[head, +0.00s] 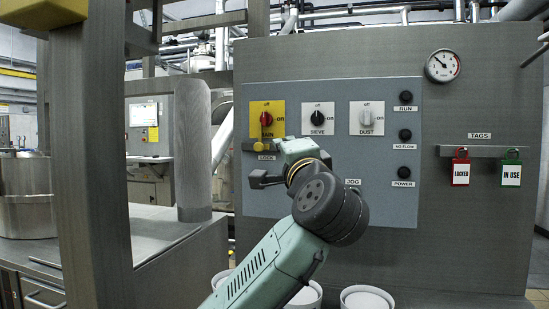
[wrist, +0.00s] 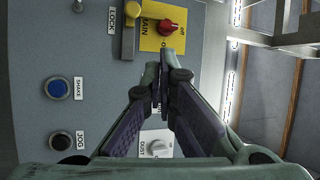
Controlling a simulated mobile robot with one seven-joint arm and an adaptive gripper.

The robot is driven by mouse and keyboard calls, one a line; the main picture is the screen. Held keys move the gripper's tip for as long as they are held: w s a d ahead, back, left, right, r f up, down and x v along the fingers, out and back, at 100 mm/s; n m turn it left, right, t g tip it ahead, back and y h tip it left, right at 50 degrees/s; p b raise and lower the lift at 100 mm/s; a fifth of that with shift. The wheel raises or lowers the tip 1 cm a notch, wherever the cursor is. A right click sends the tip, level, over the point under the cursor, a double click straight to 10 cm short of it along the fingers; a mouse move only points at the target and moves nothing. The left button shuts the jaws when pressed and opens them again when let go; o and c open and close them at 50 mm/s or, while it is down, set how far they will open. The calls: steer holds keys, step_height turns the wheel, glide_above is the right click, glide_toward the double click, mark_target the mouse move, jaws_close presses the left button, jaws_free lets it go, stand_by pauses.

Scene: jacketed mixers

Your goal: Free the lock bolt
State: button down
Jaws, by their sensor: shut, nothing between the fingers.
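In the wrist view, turned sideways, the bolt (wrist: 129,40) shows at the top beside the red MAIN switch (wrist: 168,27). My gripper (wrist: 160,80) is shut and empty. In that view its tips are just below the yellow plate, apart from the bolt's knob. In the head view my wrist hides the fingertips, just right of the bolt. Whether the tips touch the panel cannot be told.
The grey panel (head: 400,195) also bears the SIEVE switch (head: 318,118), DUST switch (head: 367,116) and several black lamps. Blue SHAKE (wrist: 59,88) and black JOG (wrist: 60,141) buttons are near my gripper. A steel post (head: 95,150) stands at the left; tags hang at the right.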

steer(key=d+f+g, duration=0.1)
steer(key=d+f+m+y, duration=0.1)
steer(key=d, duration=0.1)
steer(key=d+f+m+g+y, duration=0.1)
steer(key=f, duration=0.1)
steer(key=shift+w+d+g, duration=0.15)
steer(key=shift+w+g, duration=0.15)
steer(key=shift+w, duration=0.05)
steer(key=shift+r, duration=0.1)
steer(key=p, duration=0.4)
glide_toward(274, 153)
steer(key=r, duration=0.1)
steer(key=w+a, duration=0.1)
steer(key=w+a+p, duration=0.1)
steer(key=shift+w+a+r, duration=0.1)
steer(key=shift+w+r, duration=0.05)
steer(key=shift+w, duration=0.15)
steer(key=shift+w+a, duration=0.2)
steer(key=shift+a, duration=0.1)
